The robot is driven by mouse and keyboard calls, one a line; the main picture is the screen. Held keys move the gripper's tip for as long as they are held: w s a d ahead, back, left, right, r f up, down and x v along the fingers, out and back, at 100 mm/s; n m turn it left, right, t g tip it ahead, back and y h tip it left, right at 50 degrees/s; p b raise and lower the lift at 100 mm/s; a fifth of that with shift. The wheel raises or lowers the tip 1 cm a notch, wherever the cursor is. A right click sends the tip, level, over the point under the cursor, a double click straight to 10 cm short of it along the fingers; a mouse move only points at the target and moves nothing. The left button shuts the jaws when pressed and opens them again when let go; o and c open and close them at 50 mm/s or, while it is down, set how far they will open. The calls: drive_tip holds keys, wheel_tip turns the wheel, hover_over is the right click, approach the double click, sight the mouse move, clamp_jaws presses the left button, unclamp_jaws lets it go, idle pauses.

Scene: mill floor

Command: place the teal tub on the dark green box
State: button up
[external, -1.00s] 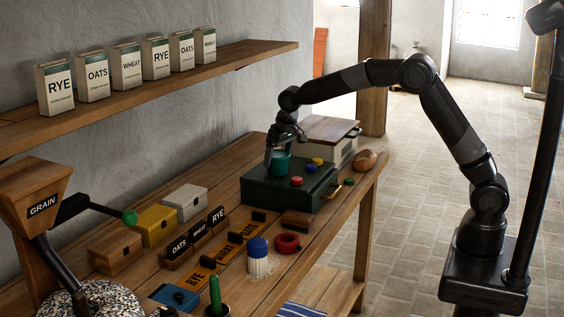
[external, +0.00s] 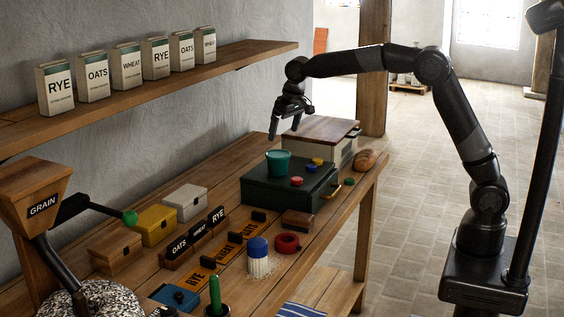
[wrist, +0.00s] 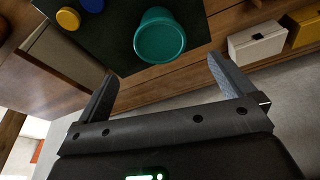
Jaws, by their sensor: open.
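The teal tub (external: 278,163) stands upright on top of the dark green box (external: 268,193), near its back left part. In the wrist view the teal tub (wrist: 159,37) also rests on the dark green box (wrist: 112,52). My gripper (external: 285,131) is open and empty, above and behind the tub and apart from it. In the wrist view my gripper's two fingers (wrist: 160,85) are spread with nothing between them.
Red, yellow and blue lids (external: 297,181) also lie on the dark green box. A cream box with a wooden lid (external: 341,151) stands behind it. White and yellow boxes (external: 185,201) and word blocks stand to the left. A bread loaf (external: 366,160) lies at the right.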

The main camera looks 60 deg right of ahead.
drive_tip(key=s+d+r+n+t, duration=0.1)
drive_tip(key=s+r, duration=0.3)
drive_tip(key=s, duration=0.7)
drive_tip(key=s+d+r, duration=0.1)
drive_tip(key=s+r, duration=0.3)
drive_tip(key=s, duration=0.7)
drive_tip(key=s+f, duration=0.3)
drive_tip(key=s, duration=0.7)
drive_tip(key=s+f+n+t, duration=0.1)
drive_tip(key=s+f, duration=0.3)
drive_tip(key=s, duration=0.6)
drive_tip(key=shift+s+d+f+y, duration=0.25)
drive_tip(key=shift+y, duration=0.05)
